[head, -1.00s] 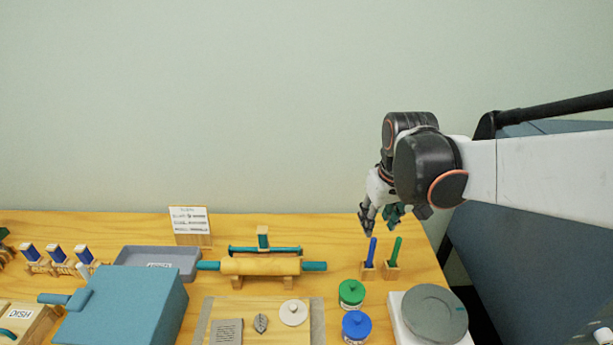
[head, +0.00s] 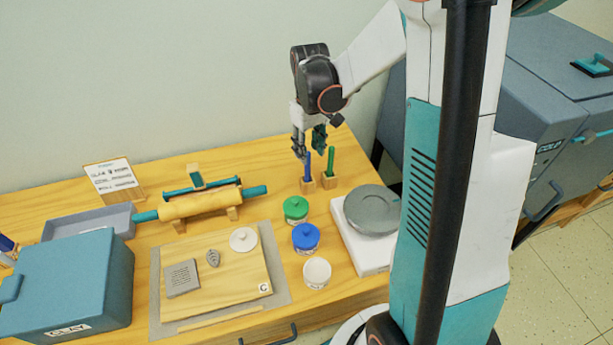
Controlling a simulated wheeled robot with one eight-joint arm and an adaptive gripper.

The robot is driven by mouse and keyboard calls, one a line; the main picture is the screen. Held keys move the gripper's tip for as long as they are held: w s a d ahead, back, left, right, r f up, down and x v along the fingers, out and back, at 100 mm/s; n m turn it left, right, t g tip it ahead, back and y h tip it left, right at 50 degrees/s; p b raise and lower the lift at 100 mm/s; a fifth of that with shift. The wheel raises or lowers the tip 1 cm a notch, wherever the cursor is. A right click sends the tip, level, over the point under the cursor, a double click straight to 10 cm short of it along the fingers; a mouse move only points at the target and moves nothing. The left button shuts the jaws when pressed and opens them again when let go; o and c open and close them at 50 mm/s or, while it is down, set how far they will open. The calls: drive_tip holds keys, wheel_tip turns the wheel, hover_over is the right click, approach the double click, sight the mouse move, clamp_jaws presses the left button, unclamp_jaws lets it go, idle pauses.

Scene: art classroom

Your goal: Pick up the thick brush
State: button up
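Two brushes stand upright in small wooden holders near the back right of the table: one with a blue handle (head: 307,166) and one with a green handle (head: 330,160). I cannot tell from this view which is the thick one. My gripper (head: 309,154) points down just above and behind the two brushes. Its fingers are apart, with one dark finger left of the blue brush's top and a green-tinted finger near the green brush. Nothing shows held between them.
Jars with green (head: 296,208), blue (head: 306,236) and white (head: 317,270) lids stand in front of the brushes. A grey turntable (head: 371,209) sits to the right. A rolling pin (head: 199,203) rests on its stand at left. A board (head: 213,290) lies in front.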

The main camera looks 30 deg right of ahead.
sight(307, 167)
drive_tip(key=shift+w+a+f+b, duration=0.1)
drive_tip(key=shift+f+b, duration=0.75)
drive_tip(key=shift+f, duration=1.15)
drive_tip(key=shift+w+a+f+b, duration=0.1)
drive_tip(key=shift+f+b, duration=0.75)
drive_tip(key=shift+f, duration=1.1)
clamp_jaws()
